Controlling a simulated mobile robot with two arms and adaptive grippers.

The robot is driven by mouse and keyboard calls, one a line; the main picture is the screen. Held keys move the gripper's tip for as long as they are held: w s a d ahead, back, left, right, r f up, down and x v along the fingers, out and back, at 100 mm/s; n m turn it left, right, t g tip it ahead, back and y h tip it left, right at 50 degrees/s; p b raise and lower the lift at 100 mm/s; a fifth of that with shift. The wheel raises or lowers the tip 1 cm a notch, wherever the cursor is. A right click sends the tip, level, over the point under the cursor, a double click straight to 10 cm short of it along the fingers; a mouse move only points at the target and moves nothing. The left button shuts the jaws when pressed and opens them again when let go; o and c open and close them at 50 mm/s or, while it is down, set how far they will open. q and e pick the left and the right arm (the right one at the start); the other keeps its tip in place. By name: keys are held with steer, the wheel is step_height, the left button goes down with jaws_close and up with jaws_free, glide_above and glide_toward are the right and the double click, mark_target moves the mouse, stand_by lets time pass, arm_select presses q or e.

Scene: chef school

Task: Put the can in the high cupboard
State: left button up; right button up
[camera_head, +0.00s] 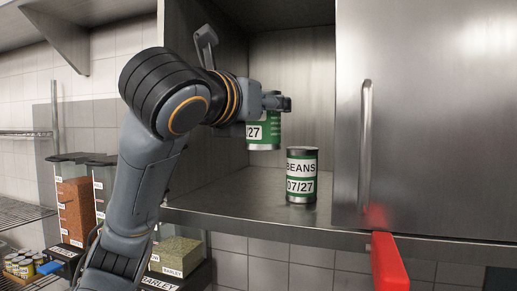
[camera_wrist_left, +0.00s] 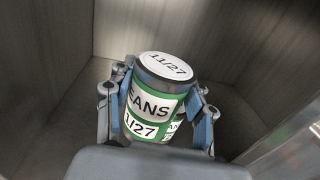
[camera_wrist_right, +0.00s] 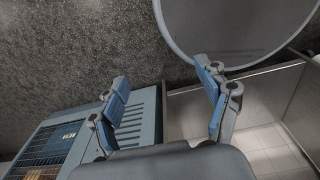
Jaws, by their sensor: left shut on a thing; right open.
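My left gripper (camera_head: 284,103) is inside the open high cupboard (camera_head: 230,195), shut on a green-and-white can of beans (camera_head: 263,132). The held can also shows between the fingers in the left wrist view (camera_wrist_left: 152,105), its lid reading 11/27. It is roughly upright, and its base appears above the cupboard floor. A second beans can (camera_head: 301,176), marked 07/27, stands upright on the cupboard floor near the front, to the right of the held can. Part of its label shows behind the held can in the left wrist view. My right gripper (camera_wrist_right: 165,76) is open and empty, away from the cupboard.
A steel door (camera_head: 430,120) with a vertical handle covers the cupboard's right side. A red object (camera_head: 389,262) is below it. Clear food containers (camera_head: 75,205) and small cans (camera_head: 22,264) are at lower left. The right wrist view shows a large round grey object (camera_wrist_right: 235,25).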

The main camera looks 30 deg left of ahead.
arm_select(q)
steer(key=w+a+f, duration=0.1)
steer(key=f, duration=0.1)
steer(key=w+a+f+p, duration=0.1)
steer(key=w+f, duration=0.1)
steer(key=f, duration=0.1)
steer(key=w+a+f, duration=0.2)
steer(key=f, duration=0.1)
steer(key=shift+p, duration=0.4)
steer(key=shift+f, duration=0.4)
steer(key=shift+s+f, duration=0.1)
steer(key=shift+f, duration=0.4)
steer(key=o, duration=1.1)
arm_select(e)
steer(key=w+r, duration=0.1)
steer(key=w, duration=0.1)
steer(key=w+r, duration=0.1)
steer(key=shift+w+a+r, duration=0.2)
steer(key=shift+w+r, duration=0.1)
steer(key=shift+w, duration=0.05)
